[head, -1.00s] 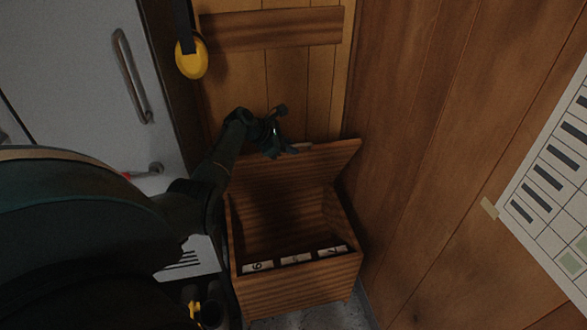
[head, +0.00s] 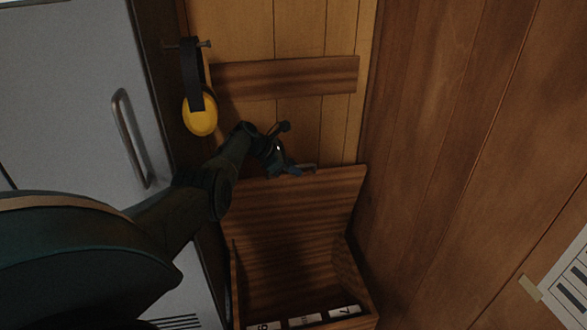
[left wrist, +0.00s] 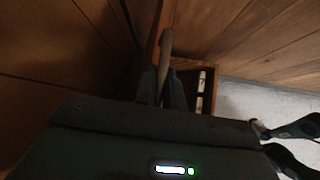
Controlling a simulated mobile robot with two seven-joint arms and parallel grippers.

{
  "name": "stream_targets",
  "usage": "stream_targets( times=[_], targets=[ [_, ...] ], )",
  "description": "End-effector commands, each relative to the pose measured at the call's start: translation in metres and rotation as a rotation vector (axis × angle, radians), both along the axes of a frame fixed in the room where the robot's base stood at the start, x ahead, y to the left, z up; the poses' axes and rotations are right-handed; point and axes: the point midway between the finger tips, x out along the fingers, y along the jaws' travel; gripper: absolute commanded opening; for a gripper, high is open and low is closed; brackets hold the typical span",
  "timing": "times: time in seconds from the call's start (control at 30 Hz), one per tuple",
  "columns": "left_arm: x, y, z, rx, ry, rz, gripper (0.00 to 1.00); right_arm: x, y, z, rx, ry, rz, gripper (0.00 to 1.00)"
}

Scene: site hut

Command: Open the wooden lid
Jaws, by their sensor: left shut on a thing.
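The wooden lid (head: 290,205) of a wooden box (head: 356,275) is raised and stands steeply above the box's back edge, its inner side showing in the head view. The box is open below it. My left gripper (head: 296,170) is at the lid's top edge, shut on the lid's handle (head: 308,167). In the left wrist view the fingers (left wrist: 163,88) close around the handle (left wrist: 167,45); the lid itself is dark and hard to make out there.
White numbered cards (head: 305,320) show inside the box. A plank wall with a crosspiece (head: 285,76) stands behind the lid. Yellow ear defenders (head: 200,117) hang left of it. A grey door or cabinet (head: 70,90) is at left, a wooden wall (head: 460,130) at right.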

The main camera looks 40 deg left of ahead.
Motion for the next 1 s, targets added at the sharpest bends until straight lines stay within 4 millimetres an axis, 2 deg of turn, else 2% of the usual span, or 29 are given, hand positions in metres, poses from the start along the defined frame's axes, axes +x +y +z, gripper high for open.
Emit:
stream_targets(
  times=[0.27, 0.3, 0.57, 0.83, 1.0],
  targets=[
    [0.0000, -0.0002, -0.0007, 0.002, 0.001, 0.000, 0.00, 0.0000, -0.0007, -0.0006, -0.001, 0.001, -0.001, 0.36],
    [0.0000, -0.0003, -0.0008, 0.002, 0.001, 0.000, 0.12, 0.0000, -0.0008, -0.0006, -0.001, 0.001, -0.002, 0.36],
    [-0.0001, -0.0003, -0.0008, 0.002, 0.001, 0.000, 0.32, 0.0001, -0.0009, -0.0006, -0.002, 0.002, -0.002, 0.36],
    [-0.0001, -0.0002, 0.0002, 0.001, 0.000, -0.001, 0.32, 0.0012, -0.0014, 0.0005, -0.002, -0.001, -0.002, 0.36],
    [-0.0003, -0.0009, 0.0067, 0.001, 0.001, -0.001, 0.32, 0.0009, -0.0009, 0.0083, -0.001, 0.000, -0.002, 0.36]
  ],
)
